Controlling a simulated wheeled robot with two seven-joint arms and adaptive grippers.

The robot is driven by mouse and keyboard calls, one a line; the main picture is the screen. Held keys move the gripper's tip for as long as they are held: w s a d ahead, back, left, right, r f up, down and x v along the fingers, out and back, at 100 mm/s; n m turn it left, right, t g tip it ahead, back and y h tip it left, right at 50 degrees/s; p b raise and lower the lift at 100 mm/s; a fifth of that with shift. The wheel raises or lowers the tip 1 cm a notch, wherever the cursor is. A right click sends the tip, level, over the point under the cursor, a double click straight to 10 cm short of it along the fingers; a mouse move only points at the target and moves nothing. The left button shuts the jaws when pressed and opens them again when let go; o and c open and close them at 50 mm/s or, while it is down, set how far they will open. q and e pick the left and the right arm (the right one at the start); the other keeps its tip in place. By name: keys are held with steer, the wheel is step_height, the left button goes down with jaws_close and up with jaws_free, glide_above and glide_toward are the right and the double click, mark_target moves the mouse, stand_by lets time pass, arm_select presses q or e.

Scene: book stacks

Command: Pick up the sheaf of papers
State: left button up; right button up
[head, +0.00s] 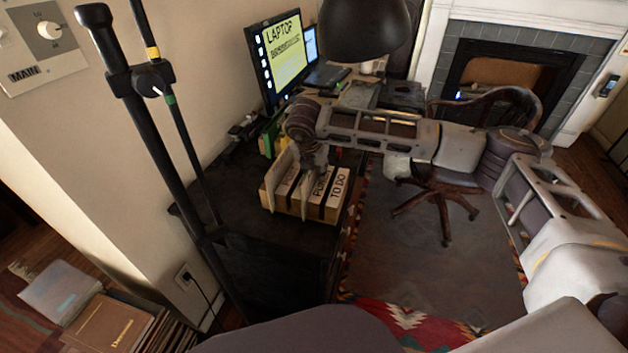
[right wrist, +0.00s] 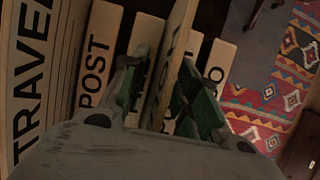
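A wooden organizer with labelled slots (head: 328,210) stands on the dark desk; its labels include "TO DO". Pale upright sheets or dividers rise from it, and I cannot tell which is the sheaf of papers. My right gripper (head: 314,168) is low over the organizer in the head view. In the right wrist view, its green-padded fingers (right wrist: 165,100) stand apart on either side of a tan upright slab with lettering (right wrist: 166,68), which may be the sheaf. Gaps show between slab and pads. The fingertips' lower ends are partly hidden. My left gripper is not in view.
Labels "TRAVEL" (right wrist: 30,75) and "POST" (right wrist: 95,58) lie left of the fingers. A monitor (head: 278,58) and laptop (head: 325,75) stand farther back on the desk. A wooden chair (head: 440,190) stands to the right, over a patterned rug (head: 420,320).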

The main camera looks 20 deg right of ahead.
steer(key=shift+c, duration=0.3)
jaws_close()
steer(key=shift+r, duration=0.15)
